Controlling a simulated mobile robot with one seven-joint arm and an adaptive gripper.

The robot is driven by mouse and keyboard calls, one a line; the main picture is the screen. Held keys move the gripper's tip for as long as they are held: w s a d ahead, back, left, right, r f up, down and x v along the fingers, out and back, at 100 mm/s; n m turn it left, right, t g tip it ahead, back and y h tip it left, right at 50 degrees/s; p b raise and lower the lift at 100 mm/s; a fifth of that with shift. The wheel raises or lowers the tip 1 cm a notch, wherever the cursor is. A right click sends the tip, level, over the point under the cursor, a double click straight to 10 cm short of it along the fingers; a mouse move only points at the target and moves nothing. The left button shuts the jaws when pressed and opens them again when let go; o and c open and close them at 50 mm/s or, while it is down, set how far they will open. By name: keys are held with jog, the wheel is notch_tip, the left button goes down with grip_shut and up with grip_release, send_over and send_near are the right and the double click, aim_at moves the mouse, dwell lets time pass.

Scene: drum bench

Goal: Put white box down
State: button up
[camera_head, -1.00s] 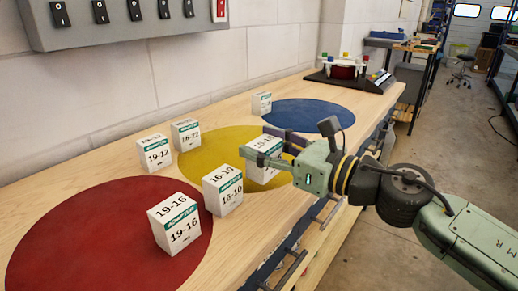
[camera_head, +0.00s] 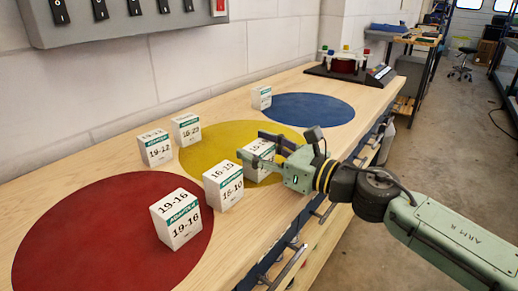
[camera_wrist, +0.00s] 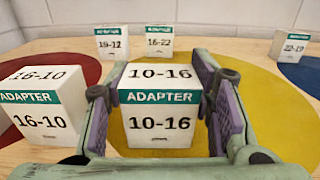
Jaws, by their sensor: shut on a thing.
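A white box (camera_wrist: 160,125) with a green ADAPTER band and 10-16 on it stands upright between my fingers in the wrist view. The same box shows partly in the head view (camera_head: 254,173), over the front of the yellow disc (camera_head: 213,153). My gripper (camera_head: 263,150) is shut on its sides, with one purple-padded finger on each side. Part of the box is hidden by the gripper. The box is at or just above the disc; I cannot tell whether its base touches.
A 16-10 box (camera_head: 223,186) stands close on the left. A 19-16 box (camera_head: 180,219) stands on the red disc (camera_head: 75,245). Boxes 19-12 (camera_head: 155,149) and 16-22 (camera_head: 186,131) stand behind. Another box (camera_head: 261,98) stands by the blue disc (camera_head: 312,109), which is clear.

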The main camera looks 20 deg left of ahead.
jog(key=o, duration=1.2)
jog(key=shift+r+p, duration=0.25)
jog(key=shift+p, duration=0.15)
jog(key=b+v, duration=0.2)
jog(key=v, duration=1)
jog(key=shift+f, duration=0.15)
